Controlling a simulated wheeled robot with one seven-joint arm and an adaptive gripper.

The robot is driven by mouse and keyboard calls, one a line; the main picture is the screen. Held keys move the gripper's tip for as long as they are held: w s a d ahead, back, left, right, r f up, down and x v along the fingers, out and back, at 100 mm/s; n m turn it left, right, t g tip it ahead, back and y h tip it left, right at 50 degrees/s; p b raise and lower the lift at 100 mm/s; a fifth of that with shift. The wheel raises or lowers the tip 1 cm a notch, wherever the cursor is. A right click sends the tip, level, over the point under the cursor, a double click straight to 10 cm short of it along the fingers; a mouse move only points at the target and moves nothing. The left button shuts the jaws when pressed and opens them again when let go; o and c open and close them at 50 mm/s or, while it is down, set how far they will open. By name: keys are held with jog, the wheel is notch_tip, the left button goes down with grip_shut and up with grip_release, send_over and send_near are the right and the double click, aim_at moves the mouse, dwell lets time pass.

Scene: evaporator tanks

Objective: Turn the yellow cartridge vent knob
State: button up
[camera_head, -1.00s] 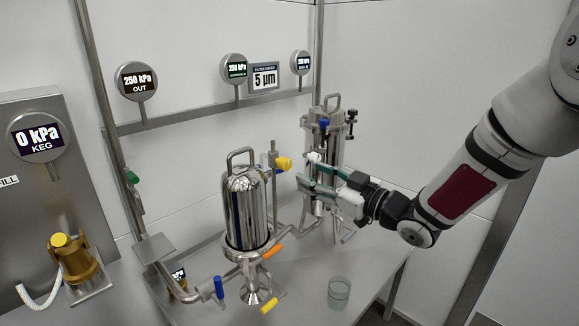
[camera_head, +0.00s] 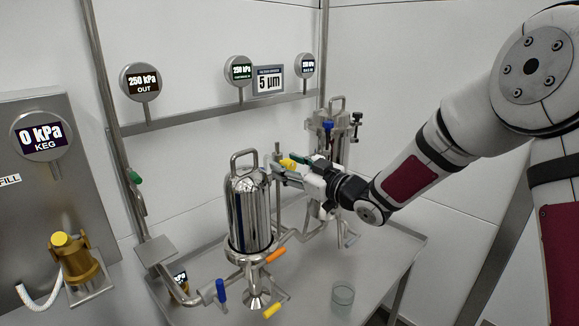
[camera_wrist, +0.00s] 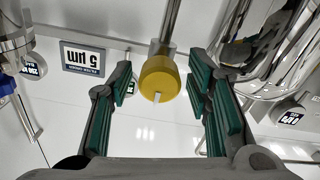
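The yellow cartridge vent knob (camera_wrist: 159,80) sits on the end of a metal stem in the wrist view, with a small white mark on its face. My gripper (camera_wrist: 166,92) is open, with its green-padded fingers on either side of the knob and a gap to each side. In the head view the knob (camera_head: 288,163) shows partly behind my gripper (camera_head: 282,172), to the right of the top of the polished cartridge housing (camera_head: 248,212). Whether the fingertips reach past the knob's face is hard to tell.
Blue (camera_head: 220,290), orange (camera_head: 276,254) and lower yellow (camera_head: 272,310) valve handles sit low around the polished housing. A glass (camera_head: 343,293) stands on the table (camera_head: 385,270). The table's right side is mostly clear.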

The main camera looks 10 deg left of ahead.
grip_shut()
jog(key=shift+m+p, duration=0.3)
jog(key=shift+m, duration=0.1)
jog(key=m+p, duration=0.2)
jog(key=m, duration=0.1)
jog(key=shift+d+m+p, duration=0.1)
jog(key=shift+m+p, duration=0.2)
jog(key=shift+p, duration=0.05)
jog(key=m+p, duration=0.3)
jog(key=m, duration=0.2)
jog(key=shift+m, duration=0.3)
jog(key=shift+f, duration=0.1)
jog(key=shift+o, duration=1.5)
grip_release()
